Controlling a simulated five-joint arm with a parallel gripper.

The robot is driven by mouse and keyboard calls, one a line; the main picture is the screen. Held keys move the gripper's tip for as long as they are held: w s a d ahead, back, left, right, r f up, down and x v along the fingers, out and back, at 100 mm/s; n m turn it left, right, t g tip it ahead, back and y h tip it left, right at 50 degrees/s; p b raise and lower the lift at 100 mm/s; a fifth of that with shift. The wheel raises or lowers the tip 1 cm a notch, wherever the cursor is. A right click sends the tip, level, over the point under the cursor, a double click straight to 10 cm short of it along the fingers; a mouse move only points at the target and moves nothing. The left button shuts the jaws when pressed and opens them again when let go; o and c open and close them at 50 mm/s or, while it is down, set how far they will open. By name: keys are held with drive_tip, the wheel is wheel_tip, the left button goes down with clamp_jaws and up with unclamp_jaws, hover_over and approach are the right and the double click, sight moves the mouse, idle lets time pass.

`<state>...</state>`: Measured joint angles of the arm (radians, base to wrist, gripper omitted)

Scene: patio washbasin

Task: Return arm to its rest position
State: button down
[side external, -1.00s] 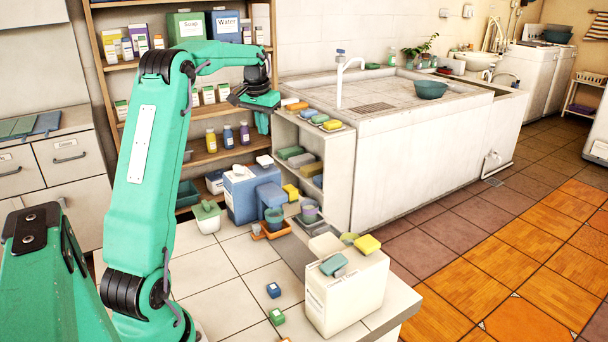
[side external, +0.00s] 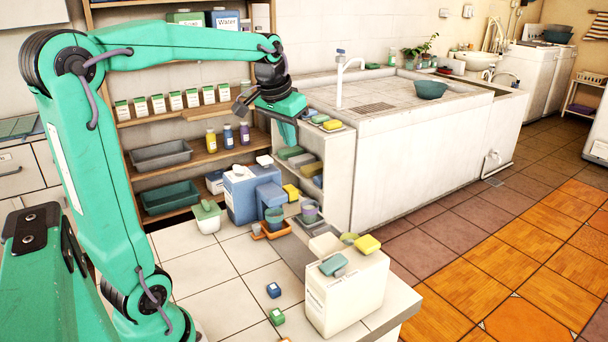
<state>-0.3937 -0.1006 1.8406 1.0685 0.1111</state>
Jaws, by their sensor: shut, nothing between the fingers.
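My gripper (side external: 288,132) hangs at the end of my green arm, pointing down. It is shut and holds nothing. In the picture it overlaps the left edge of the white open shelf unit beside the washbasin, above the blue box (side external: 240,193). I cannot tell how far it is from the shelf unit in depth. My arm is bent, with its elbow at the upper left and its forearm reaching right across the back shelves.
The tiled counter (side external: 215,265) holds a cream box (side external: 345,295) with sponges on top, small cubes and an orange tray (side external: 272,231). A wooden rack (side external: 200,157) with bottles and bins stands behind. The washbasin (side external: 400,90) is at the right. Much counter tile is bare.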

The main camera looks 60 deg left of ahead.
drive_tip(key=s+d+f+m+t+h, duration=0.1)
drive_tip(key=s+d+f, duration=0.5)
drive_tip(key=s+d, duration=0.8)
drive_tip(key=shift+s+d+f+m+t, duration=0.25)
drive_tip(key=shift+d+m+t, duration=0.35)
drive_tip(key=shift+m, duration=0.5)
